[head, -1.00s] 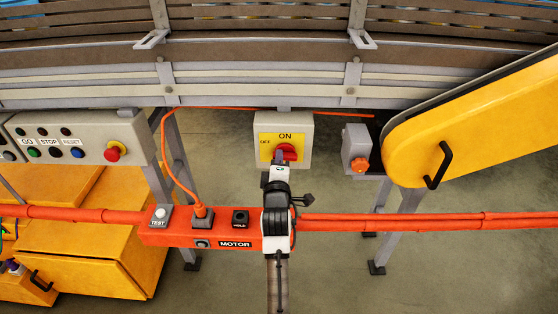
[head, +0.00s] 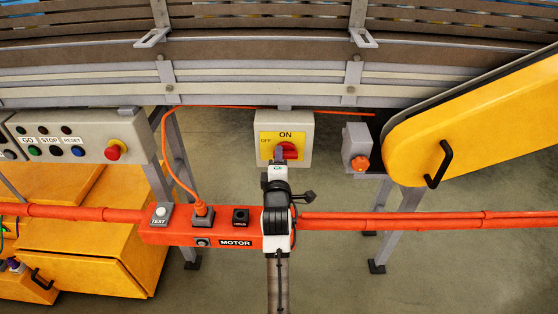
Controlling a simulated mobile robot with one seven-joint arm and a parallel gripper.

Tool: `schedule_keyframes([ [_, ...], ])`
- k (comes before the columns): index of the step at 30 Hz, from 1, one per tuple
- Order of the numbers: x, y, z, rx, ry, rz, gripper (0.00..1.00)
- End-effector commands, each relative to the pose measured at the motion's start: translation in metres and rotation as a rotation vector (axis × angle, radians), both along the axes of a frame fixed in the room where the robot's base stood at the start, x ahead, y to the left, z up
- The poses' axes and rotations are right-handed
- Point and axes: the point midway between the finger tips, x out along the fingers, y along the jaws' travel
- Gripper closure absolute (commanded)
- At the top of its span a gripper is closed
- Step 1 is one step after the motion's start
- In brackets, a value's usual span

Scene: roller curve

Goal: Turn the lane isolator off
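The lane isolator (head: 301,157) is a grey box with a yellow plate marked ON at the top and OFF at the left. Its red rotary handle (head: 291,150) shows in part at the middle of the plate, below ON. My gripper (head: 279,158) is in front of the handle, reaching it from below. The gripper's fingers and part of the handle overlap in this view, so I cannot tell whether the fingers are closed on it. The handle's exact angle is partly hidden.
An orange motor bar (head: 190,232) crosses below, under my arm. A grey panel (head: 85,137) with several buttons stands left. A small box with an orange knob (head: 359,163) and a yellow guard (head: 470,120) are right. The conveyor (head: 260,70) runs above.

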Motion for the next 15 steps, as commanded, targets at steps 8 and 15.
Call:
schedule_keyframes([
  [8, -0.001, 0.000, 0.000, 0.001, -0.001, 0.000, 0.62],
  [15, -0.026, 0.000, -0.002, 0.002, 0.000, 0.000, 0.62],
])
